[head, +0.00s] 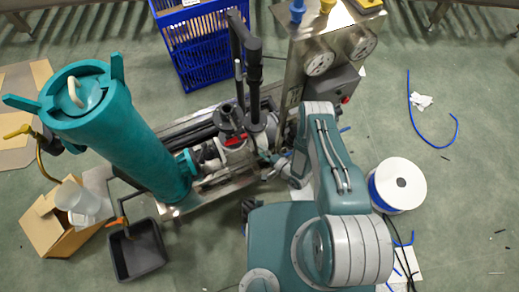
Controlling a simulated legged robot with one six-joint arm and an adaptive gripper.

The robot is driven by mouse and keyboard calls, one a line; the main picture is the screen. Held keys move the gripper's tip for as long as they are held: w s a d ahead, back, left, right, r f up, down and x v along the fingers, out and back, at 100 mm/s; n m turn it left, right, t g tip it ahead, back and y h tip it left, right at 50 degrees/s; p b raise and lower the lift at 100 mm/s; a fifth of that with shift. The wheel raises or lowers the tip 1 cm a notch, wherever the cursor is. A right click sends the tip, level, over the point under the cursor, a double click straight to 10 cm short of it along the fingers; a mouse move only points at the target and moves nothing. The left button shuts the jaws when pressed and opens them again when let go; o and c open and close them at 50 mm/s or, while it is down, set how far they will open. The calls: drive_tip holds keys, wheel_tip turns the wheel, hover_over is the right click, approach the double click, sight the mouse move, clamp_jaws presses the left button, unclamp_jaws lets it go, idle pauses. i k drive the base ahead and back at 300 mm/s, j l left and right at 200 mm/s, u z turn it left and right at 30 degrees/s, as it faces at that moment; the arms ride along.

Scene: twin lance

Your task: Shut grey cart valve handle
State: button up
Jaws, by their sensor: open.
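The cart (172,211) is a metal-framed skid with a tall teal cylinder (125,125), dark pipes and grey fittings. A pump or valve body with a red part (235,142) sits near its middle. I cannot clearly pick out the grey valve handle among the small grey fittings. My arm folds down at the cart's right end. My gripper (272,166) is small and partly hidden there, open, close to the cart's fittings. I cannot tell whether it touches anything.
A steel panel with gauges (319,62) rises behind my arm. A blue crate (200,45) stands behind the cart. A black tub (136,250) and cardboard box (50,225) are at left. A white spool (400,185) and blue tubing (412,110) lie at right.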

sight(238, 76)
drive_tip(key=k+l, duration=0.2)
drive_tip(key=l, duration=0.2)
drive_tip(key=k+l, duration=0.45)
drive_tip(key=l, duration=0.3)
